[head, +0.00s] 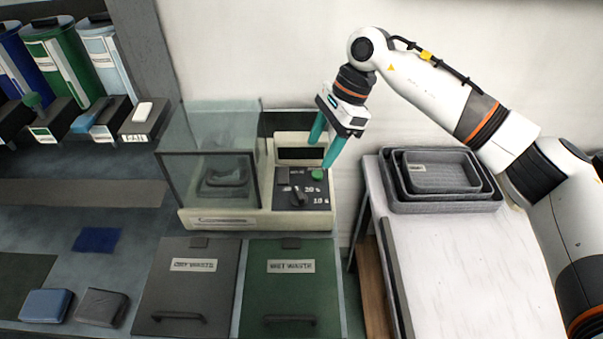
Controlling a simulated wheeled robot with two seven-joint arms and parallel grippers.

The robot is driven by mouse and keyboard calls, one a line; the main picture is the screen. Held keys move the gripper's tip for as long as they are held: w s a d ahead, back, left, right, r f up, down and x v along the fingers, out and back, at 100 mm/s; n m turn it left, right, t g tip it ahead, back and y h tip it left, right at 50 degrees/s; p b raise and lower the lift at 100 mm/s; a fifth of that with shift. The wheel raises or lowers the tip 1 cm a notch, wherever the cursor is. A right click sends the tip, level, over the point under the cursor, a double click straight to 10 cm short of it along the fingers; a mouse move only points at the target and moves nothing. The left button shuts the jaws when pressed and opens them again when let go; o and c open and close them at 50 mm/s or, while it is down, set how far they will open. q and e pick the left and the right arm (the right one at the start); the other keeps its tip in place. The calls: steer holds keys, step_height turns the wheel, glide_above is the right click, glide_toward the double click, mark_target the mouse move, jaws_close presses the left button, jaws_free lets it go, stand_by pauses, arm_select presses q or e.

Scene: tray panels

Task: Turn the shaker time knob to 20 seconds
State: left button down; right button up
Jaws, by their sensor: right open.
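The shaker (255,218) is a beige machine at the centre, with a clear box on its left and a dark control panel on its right. The time knob (297,196) is a dark dial on that panel, with "20 s" and "10 s" printed to its right. Its exact pointing is too small to tell. A green button (317,174) sits above and right of the knob. My right gripper (322,155) has teal fingers spread apart and empty. It points down over the panel's upper right, near the green button and above the knob. My left gripper is not in view.
Two lidded bins, dark grey (188,290) and green (290,285), lie in front of the shaker. Nested grey trays (440,205) sit on a white table (465,270) at the right. Coloured containers (62,55) stand at the upper left.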

mark_target(299, 192)
steer(key=p+x, duration=0.1)
steer(key=x, duration=0.5)
steer(key=p+x, duration=0.1)
steer(key=x, duration=0.3)
steer(key=shift+s+a+p, duration=0.1)
steer(key=shift+s+p, duration=0.2)
steer(key=shift+s+a+f, duration=0.15)
steer(key=shift+a+f, duration=0.1)
steer(key=shift+f, duration=0.35)
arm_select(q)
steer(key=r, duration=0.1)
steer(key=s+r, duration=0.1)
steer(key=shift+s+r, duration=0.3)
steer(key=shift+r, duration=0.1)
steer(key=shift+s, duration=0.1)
arm_select(e)
steer(key=shift+c, duration=0.6)
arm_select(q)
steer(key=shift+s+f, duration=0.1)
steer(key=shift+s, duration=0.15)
arm_select(e)
steer(key=c, duration=0.9)
